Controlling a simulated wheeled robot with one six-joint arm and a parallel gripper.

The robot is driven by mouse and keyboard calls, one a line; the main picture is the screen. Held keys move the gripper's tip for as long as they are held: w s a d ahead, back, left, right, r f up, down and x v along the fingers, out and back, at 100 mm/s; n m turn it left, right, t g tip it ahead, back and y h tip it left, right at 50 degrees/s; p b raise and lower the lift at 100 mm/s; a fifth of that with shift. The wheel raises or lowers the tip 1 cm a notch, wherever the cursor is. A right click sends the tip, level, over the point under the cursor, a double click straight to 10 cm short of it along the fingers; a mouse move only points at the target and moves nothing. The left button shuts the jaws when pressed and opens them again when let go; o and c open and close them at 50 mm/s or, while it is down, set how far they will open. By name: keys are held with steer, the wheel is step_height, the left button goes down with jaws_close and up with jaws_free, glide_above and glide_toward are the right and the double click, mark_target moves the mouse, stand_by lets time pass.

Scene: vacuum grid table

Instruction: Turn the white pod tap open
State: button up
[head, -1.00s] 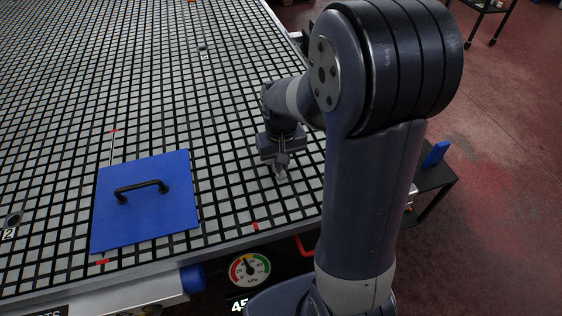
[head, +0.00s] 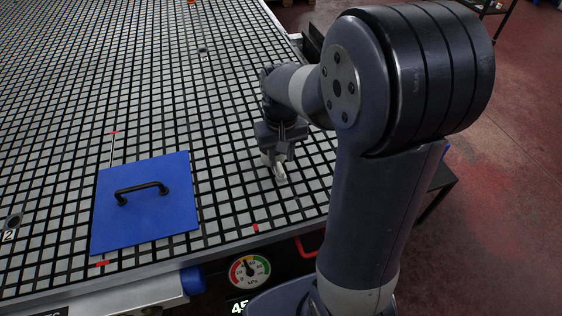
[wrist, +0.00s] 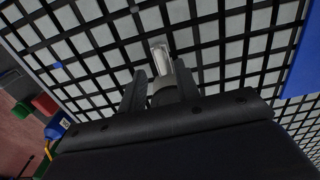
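The pod tap shows in the wrist view as a pale lever (wrist: 161,58) on a dark grey round body (wrist: 165,95). In the head view the pale lever (head: 280,173) pokes out just below my gripper (head: 277,163), near the table's right edge. In the wrist view the two dark fingers of my gripper (wrist: 158,78) stand apart, one on each side of the tap. A gap shows between the left finger and the tap. The right finger is close beside the lever; I cannot tell whether it touches. The lower part of the tap is hidden by my gripper.
A blue square plate (head: 150,215) with a black handle lies on the grid table (head: 90,95) left of my gripper. A pressure gauge (head: 249,271) is on the table's front. The grid between the plate and my gripper is clear.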

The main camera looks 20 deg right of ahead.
mark_target(281, 168)
step_height(281, 168, up, 7)
steer(key=shift+f, duration=0.15)
stand_by(0.4)
step_height(281, 168, down, 11)
steer(key=shift+s+f, duration=0.1)
steer(key=shift+r+m, duration=0.2)
steer(key=shift+m, duration=0.7)
steer(key=shift+r, duration=0.1)
